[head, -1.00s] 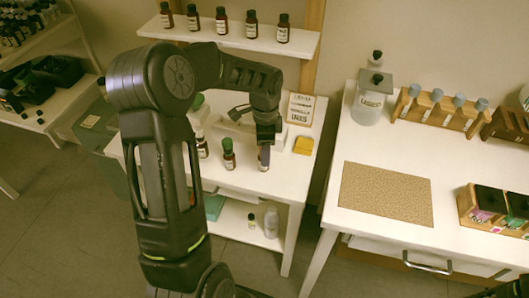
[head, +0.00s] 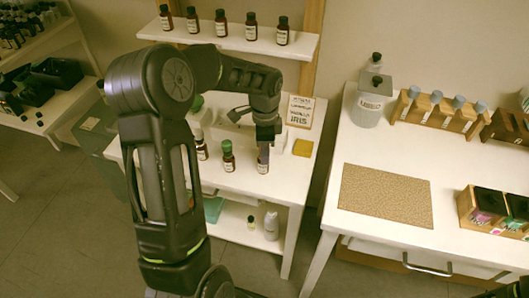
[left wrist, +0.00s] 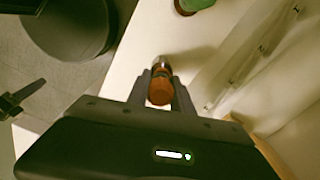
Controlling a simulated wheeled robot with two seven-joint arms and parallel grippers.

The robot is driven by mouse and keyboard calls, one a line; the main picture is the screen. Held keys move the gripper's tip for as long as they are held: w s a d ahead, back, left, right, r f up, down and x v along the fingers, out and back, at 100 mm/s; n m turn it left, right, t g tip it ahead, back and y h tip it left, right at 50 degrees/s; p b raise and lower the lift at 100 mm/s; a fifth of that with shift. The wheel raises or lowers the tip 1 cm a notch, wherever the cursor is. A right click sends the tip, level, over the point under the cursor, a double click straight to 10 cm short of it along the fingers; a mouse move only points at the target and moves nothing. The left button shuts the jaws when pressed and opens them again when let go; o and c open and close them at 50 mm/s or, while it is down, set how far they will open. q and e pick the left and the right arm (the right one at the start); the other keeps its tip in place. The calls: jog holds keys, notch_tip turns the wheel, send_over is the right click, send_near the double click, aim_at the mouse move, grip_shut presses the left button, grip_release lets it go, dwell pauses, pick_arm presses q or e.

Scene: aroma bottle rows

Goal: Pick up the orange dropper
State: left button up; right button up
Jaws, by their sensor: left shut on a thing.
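My left gripper (head: 265,142) reaches down over the small white table (head: 285,181). In the left wrist view its two fingers (left wrist: 161,86) are shut on the orange dropper (left wrist: 160,90), with the orange cap between them. A pale, shiny piece (left wrist: 161,62) shows just beyond the cap. In the head view a brown bottle with a white label (head: 263,167) stands right below the fingers. The dropper is hidden there, and I cannot tell whether it is clear of the bottle. My right gripper cannot be made out.
A green-capped bottle (head: 228,157) stands just left of the gripper, with another bottle (head: 201,150) beyond it. A yellow block (head: 302,147) and a sign (head: 300,110) are to the right. A shelf of bottles (head: 230,38) is behind. A brown mat (head: 386,195) lies on the right table.

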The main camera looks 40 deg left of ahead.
pick_arm(q)
notch_tip(320, 180, up, 10)
jog(key=shift+f+b, duration=0.1)
jog(key=shift+b, duration=0.55)
jog(key=shift+f, duration=0.15)
jog(key=shift+a+f+b, duration=0.15)
jog(key=shift+f+b, duration=0.4)
jog(key=shift+f, duration=0.3)
jog(key=shift+o, duration=0.5)
grip_shut()
jog(key=shift+f, duration=0.15)
jog(key=shift+f+b, duration=2.5)
jog(key=shift+f, duration=1.3)
